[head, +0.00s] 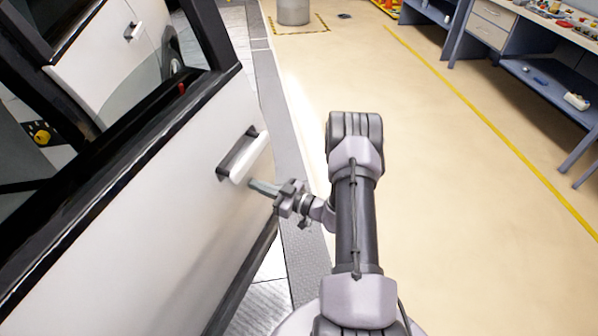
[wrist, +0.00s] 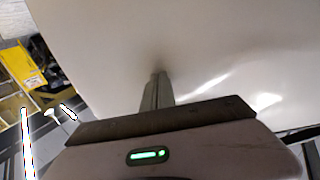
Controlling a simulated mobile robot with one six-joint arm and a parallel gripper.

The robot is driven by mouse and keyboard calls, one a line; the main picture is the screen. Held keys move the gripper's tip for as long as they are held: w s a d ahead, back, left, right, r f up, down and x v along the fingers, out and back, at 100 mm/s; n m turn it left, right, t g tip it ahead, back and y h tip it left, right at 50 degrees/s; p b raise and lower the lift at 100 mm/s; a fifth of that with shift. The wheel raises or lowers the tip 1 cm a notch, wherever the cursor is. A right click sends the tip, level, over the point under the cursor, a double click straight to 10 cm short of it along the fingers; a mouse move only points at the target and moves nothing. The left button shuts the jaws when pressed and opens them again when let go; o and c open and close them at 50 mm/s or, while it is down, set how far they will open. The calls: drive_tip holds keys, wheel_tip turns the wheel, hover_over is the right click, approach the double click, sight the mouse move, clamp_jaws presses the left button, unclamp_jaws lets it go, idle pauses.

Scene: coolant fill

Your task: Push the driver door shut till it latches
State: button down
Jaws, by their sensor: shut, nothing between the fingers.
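The white driver door (head: 150,215) fills the left of the head view and stands at an angle, its window frame black. Its handle (head: 243,156) is a light bar over a dark recess near the door's free edge. My gripper (head: 252,184) is shut and empty, its fingertips at the outer panel just below and right of the handle. In the wrist view the shut fingers (wrist: 156,80) point at the white door panel (wrist: 215,45), and a dark smudge of shade lies at the tips. They look touching or very close; I cannot tell which. The latch is hidden.
Another white panel with a handle (head: 134,31) shows behind the door's window. A grey metal strip (head: 300,235) runs along the floor beside the door. Blue workbenches (head: 545,85) stand at the right. The beige floor (head: 450,190) between is clear. A grey cylinder (head: 293,12) stands at the back.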

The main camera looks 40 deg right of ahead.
sight(244, 181)
drive_tip(key=shift+w+a, duration=0.15)
drive_tip(key=shift+w, duration=0.15)
drive_tip(key=shift+n+y, duration=0.4)
drive_tip(key=shift+y, duration=0.1)
drive_tip(key=shift+x, duration=2.35)
drive_tip(key=shift+f+b, duration=0.1)
drive_tip(key=shift+b, duration=0.2)
drive_tip(key=shift+w+a, duration=0.2)
drive_tip(key=shift+w, duration=0.4)
drive_tip(key=shift+w+a+g+y+b, duration=0.2)
drive_tip(key=shift+w+a, duration=0.2)
drive_tip(key=shift+w, duration=0.35)
drive_tip(key=shift+w+a+g+y+b, duration=0.1)
drive_tip(key=shift+w+a+g+b, duration=0.2)
drive_tip(key=shift+w, duration=0.4)
drive_tip(key=shift+n+y, duration=0.6)
drive_tip(key=shift+b+x, duration=0.55)
drive_tip(key=shift+x, duration=1.85)
